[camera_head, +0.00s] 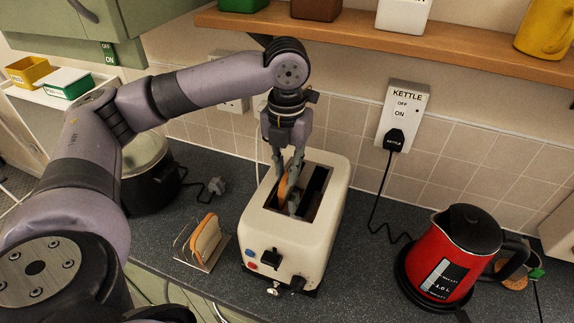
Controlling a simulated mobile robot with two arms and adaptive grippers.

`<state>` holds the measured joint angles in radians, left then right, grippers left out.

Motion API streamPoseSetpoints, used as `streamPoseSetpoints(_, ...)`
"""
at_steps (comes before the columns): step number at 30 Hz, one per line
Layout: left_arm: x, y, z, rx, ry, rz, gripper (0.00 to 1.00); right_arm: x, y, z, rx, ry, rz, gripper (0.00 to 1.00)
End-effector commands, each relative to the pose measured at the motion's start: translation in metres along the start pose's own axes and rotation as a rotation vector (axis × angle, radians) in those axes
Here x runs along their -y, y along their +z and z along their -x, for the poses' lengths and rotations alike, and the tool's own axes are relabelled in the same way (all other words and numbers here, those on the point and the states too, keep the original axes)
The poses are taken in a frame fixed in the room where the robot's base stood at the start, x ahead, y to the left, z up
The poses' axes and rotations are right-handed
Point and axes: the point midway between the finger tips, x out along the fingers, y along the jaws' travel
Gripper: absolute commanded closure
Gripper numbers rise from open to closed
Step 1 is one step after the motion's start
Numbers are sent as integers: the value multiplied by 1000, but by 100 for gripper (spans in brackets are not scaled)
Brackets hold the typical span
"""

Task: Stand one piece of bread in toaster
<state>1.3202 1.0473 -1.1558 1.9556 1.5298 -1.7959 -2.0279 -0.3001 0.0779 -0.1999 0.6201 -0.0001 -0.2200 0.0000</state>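A cream two-slot toaster (296,233) stands on the dark counter in the middle of the view. My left gripper (289,188) points down over the toaster's left slot. A slice of bread (285,187) is between its fingers, upright, its lower part within the slot opening. The fingers look closed on the slice. The right slot (317,186) looks dark and empty. Another piece of bread (206,238) stands in a wire rack (190,252) to the left of the toaster. My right gripper is not in view.
A red kettle (448,258) stands on the right, with its cord (372,205) running up to a wall socket. A dark pot (150,180) is behind my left arm. A wooden shelf (450,48) with canisters runs above the toaster. The counter between toaster and kettle is clear.

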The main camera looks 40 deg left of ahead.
Motion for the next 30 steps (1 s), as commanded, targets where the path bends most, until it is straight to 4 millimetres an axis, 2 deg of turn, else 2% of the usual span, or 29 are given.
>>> streamPoseSetpoints(6, 0, 0, 0, 0, 0, 0, 67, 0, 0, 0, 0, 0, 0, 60)
streamPoseSetpoints(17, 0, 1, 5, 2, -1, 0, 67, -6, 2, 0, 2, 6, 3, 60)
streamPoseSetpoints(30, 1, 0, 68, 2, -2, 0, 67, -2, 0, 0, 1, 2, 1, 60)
